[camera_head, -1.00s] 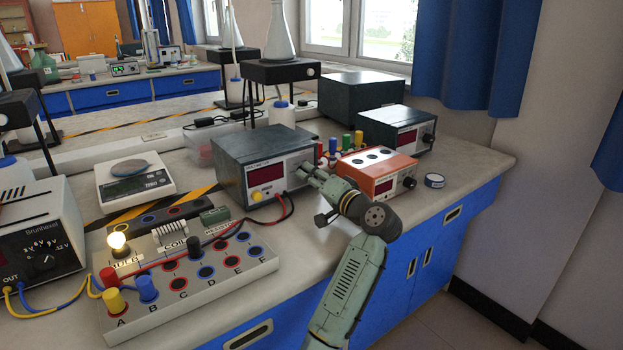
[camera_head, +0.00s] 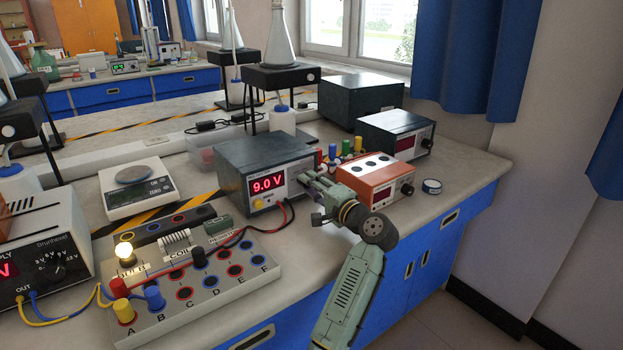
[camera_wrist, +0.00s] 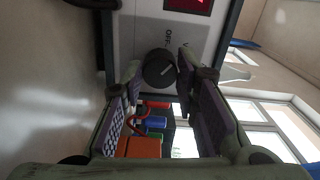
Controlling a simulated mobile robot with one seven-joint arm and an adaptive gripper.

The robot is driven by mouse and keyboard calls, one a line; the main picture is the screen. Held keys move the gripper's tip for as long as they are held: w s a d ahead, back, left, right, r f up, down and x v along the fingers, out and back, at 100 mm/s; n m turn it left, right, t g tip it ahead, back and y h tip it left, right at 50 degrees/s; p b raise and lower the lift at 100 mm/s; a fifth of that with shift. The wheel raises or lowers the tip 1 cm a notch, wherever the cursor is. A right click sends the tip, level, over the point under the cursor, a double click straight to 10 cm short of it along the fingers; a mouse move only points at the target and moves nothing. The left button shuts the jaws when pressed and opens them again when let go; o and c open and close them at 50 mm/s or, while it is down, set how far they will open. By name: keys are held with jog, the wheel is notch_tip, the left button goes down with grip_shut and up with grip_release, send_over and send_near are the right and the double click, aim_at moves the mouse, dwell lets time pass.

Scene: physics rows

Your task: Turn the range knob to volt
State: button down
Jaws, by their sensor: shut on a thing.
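The grey voltmeter (camera_head: 262,165) stands in the middle of the bench, its red display reading 9.0 V. Its black range knob (camera_wrist: 159,68) shows in the wrist view, with a white pointer line and the letters OFF on the panel beside it. My gripper (camera_head: 304,181) is at the right part of the meter's front and hides the knob in the head view. In the wrist view my gripper (camera_wrist: 161,71) has a fingertip on each side of the knob and is shut on it. Part of the lit display (camera_wrist: 190,5) shows at the top edge there.
A circuit board (camera_head: 200,285) with a lit bulb (camera_head: 124,250) lies in front left, wired to the meter. A power supply (camera_head: 40,265) stands at far left. An orange-faced instrument (camera_head: 375,183) is close to the right of my gripper. A scale (camera_head: 135,190) stands behind the board.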

jog(key=shift+m+p, duration=1.8)
jog(key=shift+m, duration=0.3)
jog(key=c, duration=1.2)
grip_release()
jog(key=shift+c, duration=0.2)
jog(key=v, duration=1.2)
